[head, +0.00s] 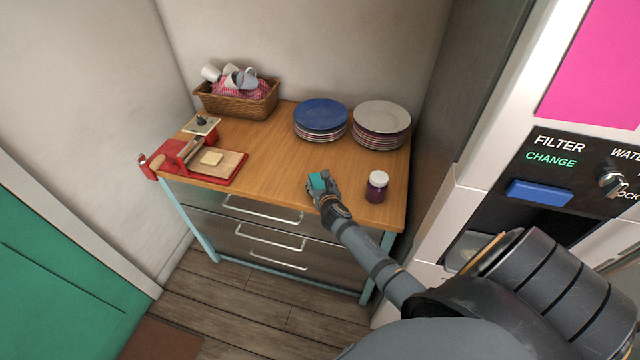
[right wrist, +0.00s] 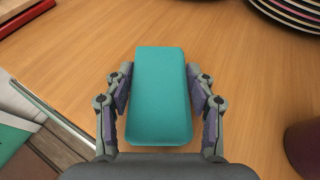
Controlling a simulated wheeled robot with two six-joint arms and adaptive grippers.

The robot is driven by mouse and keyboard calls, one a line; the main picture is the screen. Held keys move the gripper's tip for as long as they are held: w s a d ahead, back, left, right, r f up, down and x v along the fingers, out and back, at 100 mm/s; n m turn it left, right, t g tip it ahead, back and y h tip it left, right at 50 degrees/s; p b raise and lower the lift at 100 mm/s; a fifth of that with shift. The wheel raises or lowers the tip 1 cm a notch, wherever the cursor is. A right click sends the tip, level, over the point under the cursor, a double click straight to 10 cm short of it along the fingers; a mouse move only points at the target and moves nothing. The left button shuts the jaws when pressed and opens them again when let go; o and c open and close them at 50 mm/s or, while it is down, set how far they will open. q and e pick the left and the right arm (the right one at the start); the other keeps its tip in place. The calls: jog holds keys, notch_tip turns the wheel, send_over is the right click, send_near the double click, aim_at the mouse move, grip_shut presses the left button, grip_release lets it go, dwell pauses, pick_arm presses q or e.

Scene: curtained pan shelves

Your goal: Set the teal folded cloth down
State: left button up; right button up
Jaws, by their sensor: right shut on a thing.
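The teal folded cloth (right wrist: 162,95) is a rounded rectangular block between the fingers of my right gripper (right wrist: 161,92) in the right wrist view. The fingers press on its two long sides. In the head view the cloth (head: 317,182) shows as a small teal patch in my right gripper (head: 322,185), over the front part of the wooden counter top (head: 262,172). I cannot tell whether the cloth touches the wood. My left gripper is not in view.
A jar with a white lid (head: 377,186) stands just right of my right gripper. Plate stacks (head: 321,117) (head: 382,124) stand behind. A red tray with a board (head: 209,163) and a wicker basket of cups (head: 236,103) are at the left. The counter's middle is clear.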

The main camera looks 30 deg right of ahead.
jog(key=shift+f, duration=0.2)
jog(key=o, duration=1.2)
jog(key=v, duration=1.2)
jog(key=shift+a, duration=0.1)
grip_shut()
